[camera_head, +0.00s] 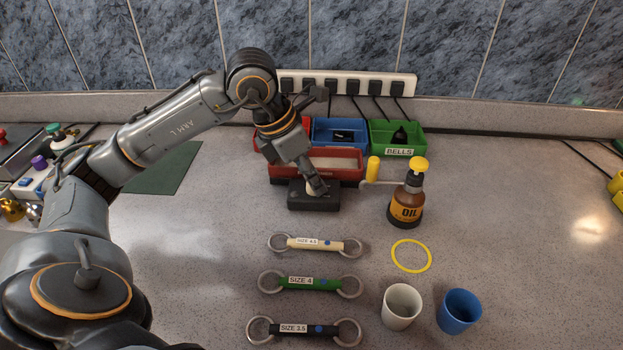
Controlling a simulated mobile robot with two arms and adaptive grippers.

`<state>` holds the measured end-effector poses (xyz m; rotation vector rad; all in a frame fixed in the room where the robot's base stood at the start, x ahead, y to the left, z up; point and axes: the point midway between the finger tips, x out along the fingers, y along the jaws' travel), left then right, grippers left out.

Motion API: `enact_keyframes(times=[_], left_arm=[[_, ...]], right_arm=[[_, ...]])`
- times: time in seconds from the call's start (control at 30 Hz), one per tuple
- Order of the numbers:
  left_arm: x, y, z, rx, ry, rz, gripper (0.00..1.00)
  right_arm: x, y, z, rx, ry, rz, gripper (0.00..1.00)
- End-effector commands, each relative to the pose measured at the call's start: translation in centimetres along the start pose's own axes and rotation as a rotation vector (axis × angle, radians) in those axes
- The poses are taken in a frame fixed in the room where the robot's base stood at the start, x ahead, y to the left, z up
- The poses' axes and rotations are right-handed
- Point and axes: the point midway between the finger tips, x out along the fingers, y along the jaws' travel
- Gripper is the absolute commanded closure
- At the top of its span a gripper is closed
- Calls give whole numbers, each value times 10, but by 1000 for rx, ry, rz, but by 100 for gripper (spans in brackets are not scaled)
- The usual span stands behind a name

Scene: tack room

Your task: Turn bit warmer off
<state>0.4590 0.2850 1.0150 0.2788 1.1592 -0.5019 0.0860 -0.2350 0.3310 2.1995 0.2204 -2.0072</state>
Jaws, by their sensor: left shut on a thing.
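My left gripper (316,188) reaches down from the upper left onto a small black box (313,202) in the middle of the counter. Its fingers are shut on a part at the top of this box, mostly hidden by the fingers. No label shows on the box, so I cannot tell for sure that it is the bit warmer. A red tray-like unit (345,163) with a pale top stands right behind the box, partly hidden by my gripper. My right gripper is not in view.
An oil bottle (405,208) with a yellow cap stands right of the box. Three labelled bits, the nearest black (303,329), lie in front. A white cup (401,306), blue cup (459,311) and yellow ring (411,256) are front right. Bins, including green (396,138), stand behind.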

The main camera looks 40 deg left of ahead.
Motion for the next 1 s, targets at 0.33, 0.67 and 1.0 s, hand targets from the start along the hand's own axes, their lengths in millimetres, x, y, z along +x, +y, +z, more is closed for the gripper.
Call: enact_keyframes(times=[0.33, 0.67, 1.0], left_arm=[[0, 0, 0, -104, -4, 44, 100], [0, 0, 0, -117, -4, 48, 100], [0, 0, 0, -116, -5, 48, 63]], right_arm=[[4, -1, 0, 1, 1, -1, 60], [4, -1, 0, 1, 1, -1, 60], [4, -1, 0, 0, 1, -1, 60]])
